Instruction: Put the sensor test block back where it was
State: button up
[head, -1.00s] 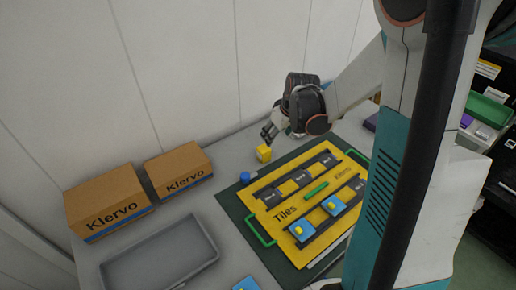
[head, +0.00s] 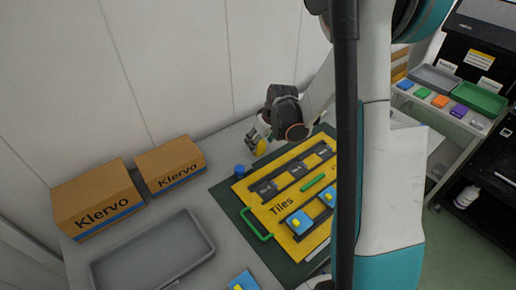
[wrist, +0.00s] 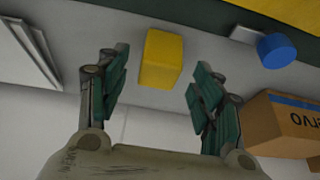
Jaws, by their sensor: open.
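A yellow block (head: 261,147), which I take to be the sensor test block, stands on the grey table beyond the far edge of the dark green mat. In the head view my gripper (head: 256,137) is at the block and partly hides it. In the wrist view the same yellow block (wrist: 161,58) is between the two open fingers of my gripper (wrist: 158,66). Gaps show on both sides of the block, so the fingers look clear of it.
A blue cylinder (head: 239,170) stands near the block, by the mat (head: 229,197). A yellow Tiles board (head: 275,222) with tiles lies on the mat. Two Klervo boxes (head: 98,203) (head: 171,167) stand left, behind a grey tray (head: 152,254). A blue tile (head: 242,282) lies in front.

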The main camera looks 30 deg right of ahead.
jog(key=b+x, duration=0.1)
jog(key=x, duration=0.2)
jog(key=shift+w+f, duration=0.1)
jog(key=shift+f, duration=0.2)
jog(key=shift+r, duration=0.1)
jog(key=c, duration=1.3)
jog(key=shift+r, duration=0.15)
